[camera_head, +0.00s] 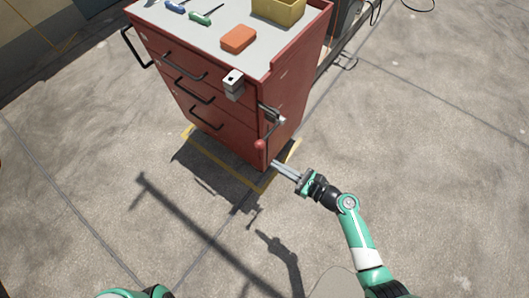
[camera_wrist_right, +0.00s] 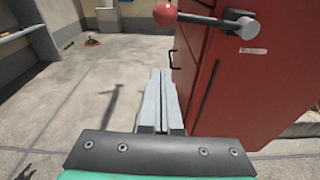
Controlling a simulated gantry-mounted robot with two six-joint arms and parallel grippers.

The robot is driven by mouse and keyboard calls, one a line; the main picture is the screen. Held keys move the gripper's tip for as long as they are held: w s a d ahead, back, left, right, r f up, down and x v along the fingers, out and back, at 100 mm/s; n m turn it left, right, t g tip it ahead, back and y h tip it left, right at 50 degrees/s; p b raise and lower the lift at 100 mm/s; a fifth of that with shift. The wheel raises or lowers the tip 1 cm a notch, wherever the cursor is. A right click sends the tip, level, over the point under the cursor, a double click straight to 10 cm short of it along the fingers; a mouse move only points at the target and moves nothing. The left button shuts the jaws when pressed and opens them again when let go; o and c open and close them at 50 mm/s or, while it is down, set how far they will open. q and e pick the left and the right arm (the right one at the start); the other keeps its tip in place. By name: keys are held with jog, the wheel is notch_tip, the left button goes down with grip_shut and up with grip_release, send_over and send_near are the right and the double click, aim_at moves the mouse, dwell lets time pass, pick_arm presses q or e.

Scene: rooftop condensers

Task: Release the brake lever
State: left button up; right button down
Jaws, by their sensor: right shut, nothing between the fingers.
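The brake lever (camera_head: 269,132) is a short metal rod on the side of the red tool cabinet, with a red ball knob (camera_head: 260,145) at its lower end. In the right wrist view the lever rod (camera_wrist_right: 205,20) runs from a metal pivot to the red knob (camera_wrist_right: 166,14) near the top edge. My right gripper (camera_head: 275,164) is shut and empty, just below and right of the knob, and not touching it. Its closed fingers (camera_wrist_right: 160,78) point forward beside the cabinet wall, with the knob above them. My left gripper is not in view.
The red cabinet (camera_head: 200,75) has several drawers with black handles and a grey block (camera_head: 233,85) on its front corner. An orange block (camera_head: 238,39), screwdrivers and a yellow bin (camera_head: 278,10) are on top. The concrete floor (camera_head: 430,150) to the right is clear.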

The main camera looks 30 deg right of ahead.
aim_at(270, 134)
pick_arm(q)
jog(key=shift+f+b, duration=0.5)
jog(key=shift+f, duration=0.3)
pick_arm(e)
jog(key=w+a+r, duration=0.2)
jog(key=w+r, duration=0.1)
jog(key=w, duration=0.2)
jog(key=shift+w, duration=0.2)
jog(key=shift+a, duration=0.1)
